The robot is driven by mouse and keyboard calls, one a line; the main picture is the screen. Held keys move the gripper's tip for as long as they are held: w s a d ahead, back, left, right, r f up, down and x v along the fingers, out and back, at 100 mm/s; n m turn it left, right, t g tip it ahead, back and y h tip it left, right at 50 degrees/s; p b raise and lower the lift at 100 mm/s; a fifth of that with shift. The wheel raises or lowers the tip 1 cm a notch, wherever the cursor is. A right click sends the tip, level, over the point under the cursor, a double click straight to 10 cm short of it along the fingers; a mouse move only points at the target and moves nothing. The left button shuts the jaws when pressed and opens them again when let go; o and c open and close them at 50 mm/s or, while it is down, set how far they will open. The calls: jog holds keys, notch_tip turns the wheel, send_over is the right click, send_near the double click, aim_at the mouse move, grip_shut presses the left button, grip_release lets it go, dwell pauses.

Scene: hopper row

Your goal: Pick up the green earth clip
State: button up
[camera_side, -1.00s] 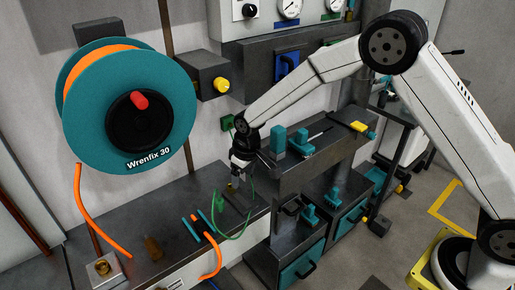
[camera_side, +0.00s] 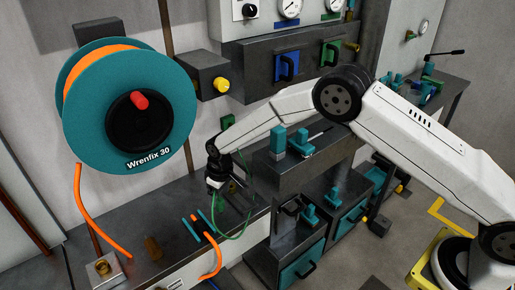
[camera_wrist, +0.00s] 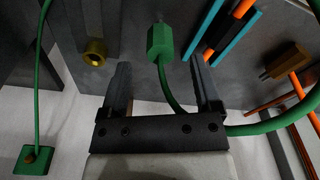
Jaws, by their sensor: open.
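The green earth clip (camera_wrist: 160,42) is a small green block with a green cable (camera_wrist: 245,129) running from its lower end in the wrist view. It lies ahead of my gripper (camera_wrist: 160,75), roughly in line with the gap between the fingers. In the side view my gripper (camera_side: 215,190) is low over the dark bench, near the looping green cable (camera_side: 238,232).
A brass fitting (camera_wrist: 95,52) stands left of the clip. A teal reel (camera_side: 180,95) hangs above the bench (camera_side: 130,215).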

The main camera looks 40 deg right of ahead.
aim_at(220, 201)
jog(key=shift+f, duration=0.3)
jog(key=shift+f, duration=0.1)
jog(key=shift+w+a+f, duration=0.1)
jog(key=shift+f, duration=1.15)
jog(key=shift+w+a+f, duration=0.1)
jog(key=shift+f, duration=1.1)
grip_shut()
